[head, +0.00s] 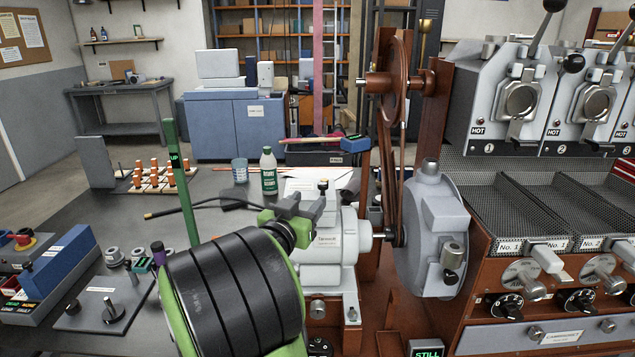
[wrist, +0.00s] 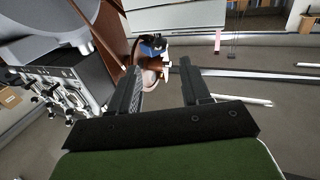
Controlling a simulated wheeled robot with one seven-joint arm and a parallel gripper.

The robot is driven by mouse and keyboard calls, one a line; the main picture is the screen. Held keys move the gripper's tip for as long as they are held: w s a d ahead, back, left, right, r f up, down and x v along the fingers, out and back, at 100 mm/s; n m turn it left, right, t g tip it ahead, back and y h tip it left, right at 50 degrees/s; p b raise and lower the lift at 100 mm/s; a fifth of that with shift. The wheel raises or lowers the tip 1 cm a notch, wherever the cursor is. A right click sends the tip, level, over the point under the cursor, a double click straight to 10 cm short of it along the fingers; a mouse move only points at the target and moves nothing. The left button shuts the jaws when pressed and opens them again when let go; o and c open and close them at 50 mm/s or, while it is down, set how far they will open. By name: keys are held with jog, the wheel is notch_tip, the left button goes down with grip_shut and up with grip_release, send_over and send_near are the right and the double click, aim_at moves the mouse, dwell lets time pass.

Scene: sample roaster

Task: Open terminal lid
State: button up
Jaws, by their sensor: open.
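My gripper (wrist: 159,66) is open in the wrist view, with its two dark fingers apart and nothing held between them. In the head view my arm reaches over the bench, and its end is in front of a pale grey machine housing (head: 327,243) with a label. A dark-topped knob (head: 323,187) stands on top of this housing. I cannot tell for certain which part is the terminal lid, as my arm hides part of the housing's left side. A blue box (wrist: 153,45) shows beyond the fingertips in the wrist view.
A belt wheel (head: 392,75) and drum housing (head: 430,230) stand right of the labelled housing, with the roaster units (head: 510,100) further right. A green post (head: 180,185), black cable (head: 195,205) and green-labelled bottle (head: 269,172) are to the left.

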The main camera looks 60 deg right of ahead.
aim_at(321, 186)
jog(key=d, duration=0.3)
jog(key=d+p, duration=0.1)
jog(key=d, duration=0.5)
jog(key=shift+w+d+p, duration=0.3)
jog(key=shift+w, duration=0.1)
jog(key=shift+c, duration=0.3)
grip_shut()
